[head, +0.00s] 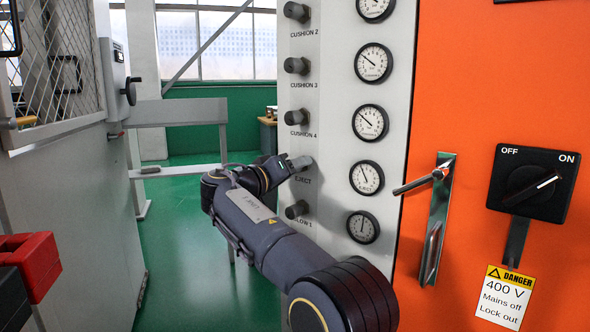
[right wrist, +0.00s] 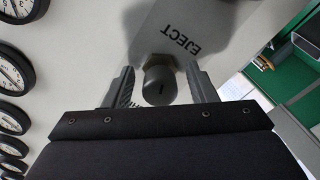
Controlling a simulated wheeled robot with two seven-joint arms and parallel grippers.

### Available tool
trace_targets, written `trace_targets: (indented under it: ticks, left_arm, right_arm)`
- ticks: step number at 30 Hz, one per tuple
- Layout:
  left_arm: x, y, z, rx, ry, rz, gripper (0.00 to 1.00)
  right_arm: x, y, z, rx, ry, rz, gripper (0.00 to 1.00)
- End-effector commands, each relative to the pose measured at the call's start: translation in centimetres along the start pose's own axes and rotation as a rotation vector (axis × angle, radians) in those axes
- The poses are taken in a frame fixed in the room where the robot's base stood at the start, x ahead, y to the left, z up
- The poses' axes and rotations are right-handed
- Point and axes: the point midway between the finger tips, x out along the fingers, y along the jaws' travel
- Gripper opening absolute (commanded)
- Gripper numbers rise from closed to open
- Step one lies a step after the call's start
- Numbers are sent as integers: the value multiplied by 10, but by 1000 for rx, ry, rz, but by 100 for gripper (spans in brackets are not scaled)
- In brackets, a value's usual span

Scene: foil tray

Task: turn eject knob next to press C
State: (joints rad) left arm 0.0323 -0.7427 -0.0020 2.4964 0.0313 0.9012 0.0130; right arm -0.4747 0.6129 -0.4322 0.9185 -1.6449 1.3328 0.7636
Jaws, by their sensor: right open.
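In the head view my right gripper (head: 290,165) is at the panel just above the EJECT label and largely covers the knob. No press letter is legible.
The grey panel (head: 333,210) carries several similar knobs, including the cushion 4 knob (head: 296,117) above and another knob (head: 297,209) below, plus a column of gauges (head: 366,178). An orange cabinet with a door handle (head: 436,215) and main switch (head: 532,184) stands right.

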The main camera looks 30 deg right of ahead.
Motion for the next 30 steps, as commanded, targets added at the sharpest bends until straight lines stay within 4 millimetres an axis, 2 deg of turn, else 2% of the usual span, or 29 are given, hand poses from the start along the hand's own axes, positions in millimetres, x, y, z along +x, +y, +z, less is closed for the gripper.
trace_targets:
  ticks: [6, 12, 17, 30]
  left_arm:
    - [-5, 2, -3, 0, 0, 0, 0]
    - [-8, 4, -4, 0, 0, 0, 0]
    - [-9, 4, -4, 0, 0, 0, 0]
    - [-8, 4, -4, 0, 0, 0, 0]
  right_arm:
    - [-39, 0, -2, -1, 4, -5, 52]
    - [-65, 0, -1, -1, 2, -2, 52]
    - [-71, 0, 0, -1, 1, -1, 52]
    - [-71, 0, 0, -1, 1, -1, 52]
